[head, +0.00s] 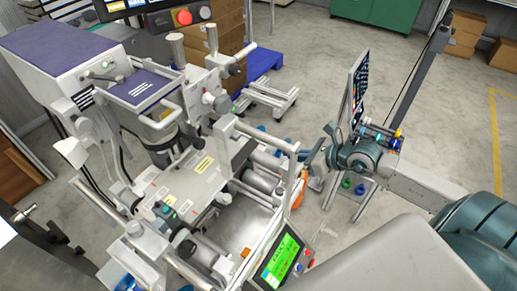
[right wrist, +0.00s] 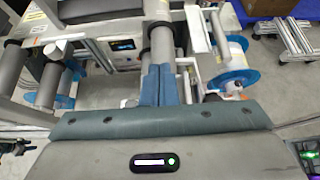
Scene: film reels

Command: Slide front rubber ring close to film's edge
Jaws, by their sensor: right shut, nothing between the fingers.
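In the right wrist view, a grey roller (right wrist: 160,42) runs away from me, with a black rubber ring (right wrist: 157,26) around its far part. Another dark band lies closer, just before my fingertips, partly hidden by them. My right gripper (right wrist: 160,70) is shut and empty, its two blue-grey fingers side by side over the near part of the roller; I cannot tell whether they touch the ring. A pale film roll (right wrist: 156,9) seems to lie beyond the far ring. In the head view my right gripper (head: 314,157) is at the machine's right side. My left gripper is not in view.
A metal frame (head: 262,137) and a green-lit screen (head: 281,257) stand close to the rollers. Blue-flanged reels (right wrist: 236,64) sit right of the roller. Open floor (head: 400,85) lies behind and right of my right arm.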

